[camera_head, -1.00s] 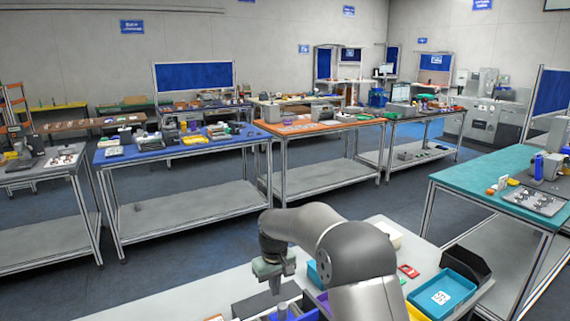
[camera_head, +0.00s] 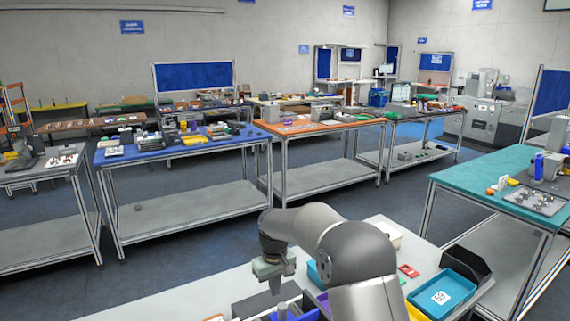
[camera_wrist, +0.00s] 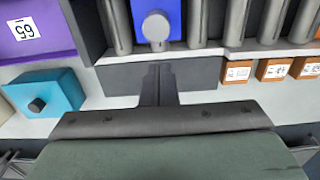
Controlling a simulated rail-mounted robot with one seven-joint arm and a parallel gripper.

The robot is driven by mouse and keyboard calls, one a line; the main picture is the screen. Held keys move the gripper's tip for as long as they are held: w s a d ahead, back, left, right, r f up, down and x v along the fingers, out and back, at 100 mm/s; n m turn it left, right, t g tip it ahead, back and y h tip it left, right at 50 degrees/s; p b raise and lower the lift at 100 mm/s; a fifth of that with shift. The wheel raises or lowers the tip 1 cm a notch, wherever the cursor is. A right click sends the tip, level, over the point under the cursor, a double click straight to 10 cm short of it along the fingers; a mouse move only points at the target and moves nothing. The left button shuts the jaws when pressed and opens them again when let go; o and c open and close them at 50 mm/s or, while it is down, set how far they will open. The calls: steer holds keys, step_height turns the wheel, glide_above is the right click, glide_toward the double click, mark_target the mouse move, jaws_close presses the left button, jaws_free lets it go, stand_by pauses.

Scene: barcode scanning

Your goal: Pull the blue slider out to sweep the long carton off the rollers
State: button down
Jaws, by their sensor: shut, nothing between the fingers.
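The blue slider (camera_wrist: 178,12) shows at the top of the wrist view, with a round grey knob (camera_wrist: 156,27) on its near end. Grey metal rollers (camera_wrist: 201,22) lie on both sides of it. My gripper (camera_wrist: 157,72) is shut and empty, its dark fingertips just short of the knob in the picture, over a dark grey panel. I cannot tell the height gap between fingertips and knob. In the head view my gripper (camera_head: 275,287) points down over the near bench, partly covered by my arm. I cannot make out the long carton in either view.
In the wrist view, a purple bin (camera_wrist: 45,50) and a teal block (camera_wrist: 58,88) with a dark knob stand left. Small orange labelled boxes (camera_wrist: 272,70) stand right. In the head view, a blue-teal tray (camera_head: 441,294) and a black bin (camera_head: 466,264) stand right of my arm.

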mark_target(284, 316)
steer(key=shift+f, duration=0.15)
steer(key=shift+f+b, duration=1.8)
steer(key=shift+f, duration=0.95)
steer(key=shift+s, duration=0.1)
